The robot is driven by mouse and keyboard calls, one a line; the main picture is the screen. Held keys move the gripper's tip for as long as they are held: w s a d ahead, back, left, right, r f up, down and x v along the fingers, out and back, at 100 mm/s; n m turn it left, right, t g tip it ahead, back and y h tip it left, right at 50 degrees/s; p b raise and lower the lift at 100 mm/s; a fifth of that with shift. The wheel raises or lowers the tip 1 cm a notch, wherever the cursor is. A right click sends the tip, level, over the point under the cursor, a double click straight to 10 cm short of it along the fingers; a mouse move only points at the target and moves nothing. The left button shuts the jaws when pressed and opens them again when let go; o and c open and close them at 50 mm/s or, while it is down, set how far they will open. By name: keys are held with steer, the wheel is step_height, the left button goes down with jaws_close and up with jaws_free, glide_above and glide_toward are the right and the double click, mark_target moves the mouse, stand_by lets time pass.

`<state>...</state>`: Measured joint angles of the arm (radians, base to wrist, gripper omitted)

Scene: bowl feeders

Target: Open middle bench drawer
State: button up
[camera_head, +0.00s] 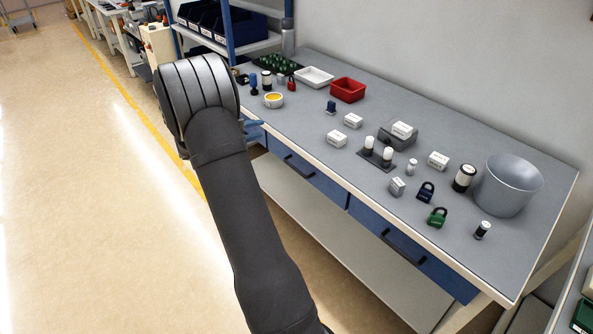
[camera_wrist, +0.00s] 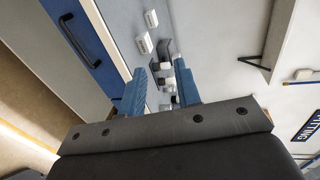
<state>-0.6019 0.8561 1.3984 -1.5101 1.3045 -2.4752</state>
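The bench (camera_head: 330,125) has blue drawer fronts under its grey top. One drawer (camera_head: 310,178) with a dark bar handle (camera_head: 299,168) is near the arm; another drawer (camera_head: 425,268) with its own handle (camera_head: 403,249) is further right. Both look closed. My arm hides the bench's left end, so I cannot tell for certain which drawer is the middle one. In the wrist view a blue drawer front (camera_wrist: 105,73) and dark handle (camera_wrist: 77,42) lie left of my gripper (camera_wrist: 160,66). Its two blue fingers are apart, with nothing held between them.
The benchtop holds a grey bucket (camera_head: 508,186), a red bin (camera_head: 348,90), a white tray (camera_head: 314,77), a yellow-filled cup (camera_head: 273,100), padlocks (camera_head: 437,217) and several small boxes. A lower shelf (camera_head: 340,240) runs below the drawers. The floor (camera_head: 90,200) on the left is clear.

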step_height(320, 180, down, 23)
glide_toward(296, 168)
steer(key=x, duration=1)
steer(key=shift+d+f, duration=0.15)
steer(key=shift+f, duration=0.2)
steer(key=shift+c, duration=0.4)
jaws_close()
